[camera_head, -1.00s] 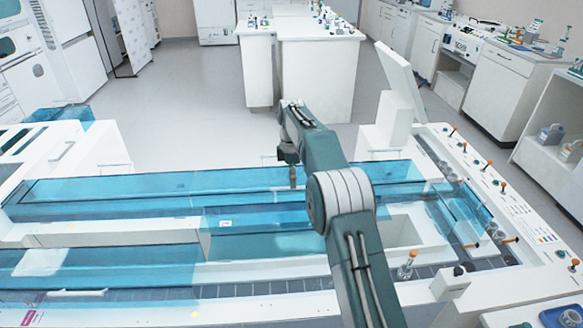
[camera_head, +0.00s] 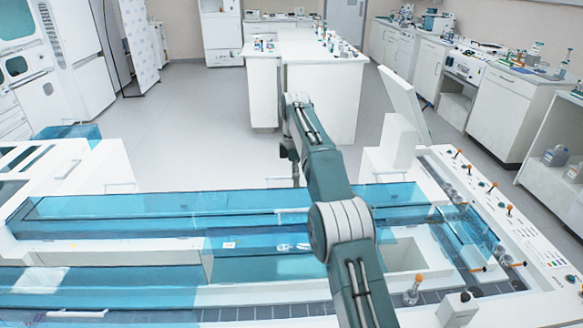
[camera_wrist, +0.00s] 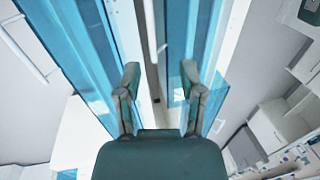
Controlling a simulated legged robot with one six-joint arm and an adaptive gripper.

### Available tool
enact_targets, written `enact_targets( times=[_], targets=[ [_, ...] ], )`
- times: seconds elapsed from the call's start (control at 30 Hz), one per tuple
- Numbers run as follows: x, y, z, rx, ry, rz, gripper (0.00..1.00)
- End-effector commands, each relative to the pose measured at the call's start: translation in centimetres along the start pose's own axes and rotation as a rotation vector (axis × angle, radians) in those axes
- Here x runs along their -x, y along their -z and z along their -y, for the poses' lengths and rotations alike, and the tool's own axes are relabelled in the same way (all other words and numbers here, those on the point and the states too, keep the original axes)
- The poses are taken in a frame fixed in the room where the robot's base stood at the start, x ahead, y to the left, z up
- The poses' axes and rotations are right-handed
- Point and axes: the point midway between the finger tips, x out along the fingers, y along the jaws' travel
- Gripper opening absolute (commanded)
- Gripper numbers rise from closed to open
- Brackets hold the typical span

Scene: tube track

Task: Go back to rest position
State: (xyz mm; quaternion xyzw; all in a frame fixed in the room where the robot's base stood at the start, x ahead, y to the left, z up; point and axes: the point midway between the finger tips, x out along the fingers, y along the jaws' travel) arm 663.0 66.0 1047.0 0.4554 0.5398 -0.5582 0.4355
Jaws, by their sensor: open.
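My gripper (camera_wrist: 161,77) is open and empty in the wrist view, its two fingers spread apart over the tube track. In the head view, my arm reaches forward over the track, and the gripper end (camera_head: 294,165) hangs at the far end of the arm, small and partly hidden by the arm link. The tube track machine (camera_head: 130,245) is white with long blue see-through covers (camera_head: 120,205). A small clear tube-like item (camera_head: 290,246) lies under or on the blue cover just left of my arm; I cannot tell which.
One more (camera_head: 415,287) stands at the front, right of my arm. A white upright panel (camera_head: 404,105) rises behind the machine. A white bench (camera_head: 310,85) stands farther back, with open grey floor (camera_head: 190,135) before it.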

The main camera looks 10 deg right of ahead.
Motion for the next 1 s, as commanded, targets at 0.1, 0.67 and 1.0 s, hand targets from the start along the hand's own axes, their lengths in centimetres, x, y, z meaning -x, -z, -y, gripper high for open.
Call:
enact_targets(
  times=[0.1, 0.67, 1.0],
  targets=[
    [1.5, -0.3, 0.8, -0.042, -0.023, -0.004, 0.51],
    [9.8, -2.8, 10.1, -0.456, -0.203, -0.069, 0.51],
    [11.3, -4.4, 17.8, -0.707, -0.302, -0.142, 0.51]
  ],
)
